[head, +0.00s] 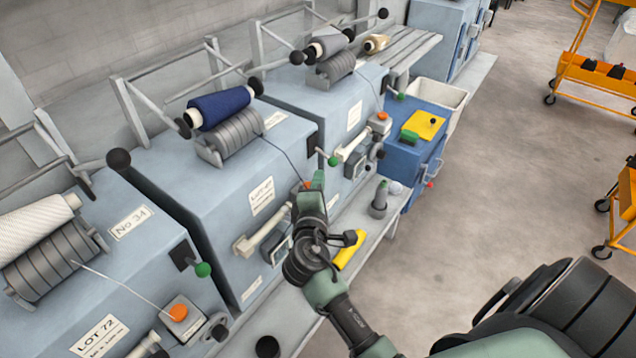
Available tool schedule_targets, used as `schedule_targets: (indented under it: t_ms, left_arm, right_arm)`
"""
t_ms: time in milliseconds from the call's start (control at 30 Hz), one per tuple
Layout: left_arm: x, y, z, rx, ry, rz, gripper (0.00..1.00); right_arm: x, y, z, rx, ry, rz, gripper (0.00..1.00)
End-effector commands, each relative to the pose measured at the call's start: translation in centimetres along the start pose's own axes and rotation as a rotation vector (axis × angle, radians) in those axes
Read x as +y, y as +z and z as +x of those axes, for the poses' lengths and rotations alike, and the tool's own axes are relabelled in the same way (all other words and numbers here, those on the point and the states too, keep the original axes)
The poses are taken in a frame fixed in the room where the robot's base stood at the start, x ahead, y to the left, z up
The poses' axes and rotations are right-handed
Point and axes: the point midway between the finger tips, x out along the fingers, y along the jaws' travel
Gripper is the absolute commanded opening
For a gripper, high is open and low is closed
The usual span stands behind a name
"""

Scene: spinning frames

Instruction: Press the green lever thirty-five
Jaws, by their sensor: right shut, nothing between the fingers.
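The machine with the plate No 34 (129,221) stands at the left, with its own green-knobbed lever (203,270) on its right side. The blue-grey machine (190,165) beside it carries a navy yarn cone; its number plate (275,119) is too small to read. A green-knobbed lever (333,160) sticks out from that machine's upper right edge. My right gripper (318,181) is shut and empty, just below this green knob and in front of the machine; I cannot tell if they touch. My left gripper is not in view.
A third machine (330,95) stands farther back with another green-knobbed lever (400,97). A ledge (365,235) below the machines holds a yellow cloth (349,250) and a grey-green bottle (379,200). Orange trolleys (590,70) stand at the right. The floor between is clear.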

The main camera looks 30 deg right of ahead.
Motion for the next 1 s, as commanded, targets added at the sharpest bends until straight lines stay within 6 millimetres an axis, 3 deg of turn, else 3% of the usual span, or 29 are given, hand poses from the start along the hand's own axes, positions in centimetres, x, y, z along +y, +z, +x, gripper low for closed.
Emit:
schedule_targets:
  t_ms: [200, 400, 800, 1000]
  left_arm:
    - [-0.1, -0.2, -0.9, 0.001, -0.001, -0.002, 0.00]
    - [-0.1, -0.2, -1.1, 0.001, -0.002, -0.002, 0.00]
    - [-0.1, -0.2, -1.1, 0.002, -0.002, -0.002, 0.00]
    - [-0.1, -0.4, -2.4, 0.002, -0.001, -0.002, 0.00]
  right_arm:
    - [0.2, 0.1, 3.9, -0.001, 0.001, 0.000, 0.00]
    - [0.1, 0.1, 5.6, -0.001, 0.000, 0.000, 0.00]
    - [0.0, 0.1, 5.8, 0.000, -0.001, 0.000, 0.00]
    - [0.6, 0.2, 5.7, 0.000, -0.018, -0.027, 0.00]
